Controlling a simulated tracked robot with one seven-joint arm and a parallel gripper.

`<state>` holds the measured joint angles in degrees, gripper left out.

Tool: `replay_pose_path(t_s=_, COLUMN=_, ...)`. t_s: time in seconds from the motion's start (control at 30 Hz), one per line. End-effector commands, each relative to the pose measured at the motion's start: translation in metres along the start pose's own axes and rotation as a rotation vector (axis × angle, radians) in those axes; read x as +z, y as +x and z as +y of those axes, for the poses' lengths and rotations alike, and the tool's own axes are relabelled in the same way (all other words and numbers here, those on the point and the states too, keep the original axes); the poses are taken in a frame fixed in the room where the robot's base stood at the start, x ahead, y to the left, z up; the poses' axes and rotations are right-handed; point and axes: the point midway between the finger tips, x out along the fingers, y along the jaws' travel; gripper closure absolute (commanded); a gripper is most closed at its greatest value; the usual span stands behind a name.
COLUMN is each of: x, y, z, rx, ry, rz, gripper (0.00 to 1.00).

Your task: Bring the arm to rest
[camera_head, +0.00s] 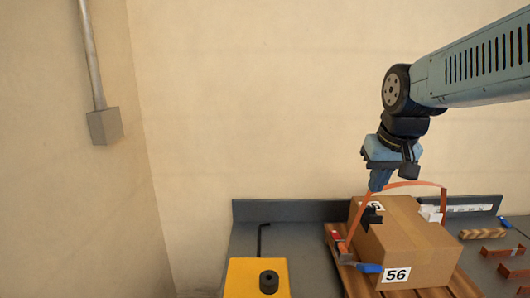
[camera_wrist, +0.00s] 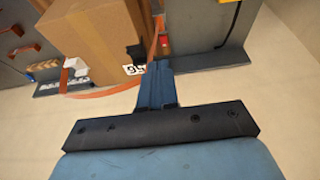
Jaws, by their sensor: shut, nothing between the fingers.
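My gripper (camera_head: 377,182) hangs from the arm at the right of the head view, pointing down just above the back of a cardboard box. Its blue fingers are closed together with nothing between them. In the wrist view my gripper (camera_wrist: 156,70) also shows shut, its tips in front of the box's edge. The arm reaches in from the upper right of the head view, bent down at the wrist.
The cardboard box (camera_head: 412,240), labelled 56, sits on wooden slats (camera_head: 464,287), with an orange strap (camera_head: 408,184) arching over it. A yellow block (camera_head: 246,281) with a black knob stands left on the grey bench (camera_head: 312,250). Copper-coloured pieces (camera_head: 496,252) lie right.

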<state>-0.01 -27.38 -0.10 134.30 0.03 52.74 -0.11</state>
Motion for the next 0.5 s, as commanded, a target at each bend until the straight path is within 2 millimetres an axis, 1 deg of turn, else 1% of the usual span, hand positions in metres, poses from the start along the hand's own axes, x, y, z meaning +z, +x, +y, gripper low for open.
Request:
replay_pose_path(t_s=0.03, x=0.009, y=-0.005, z=0.0, rx=0.0, ry=0.0, rz=0.017, gripper=1.0)
replay_pose_path(t_s=0.3, x=0.053, y=-0.02, z=0.0, rx=0.0, ry=0.0, rz=0.091, gripper=1.0)
replay_pose_path(t_s=0.5, x=0.075, y=-0.024, z=-0.001, rx=0.001, ry=0.0, rz=0.127, gripper=1.0)
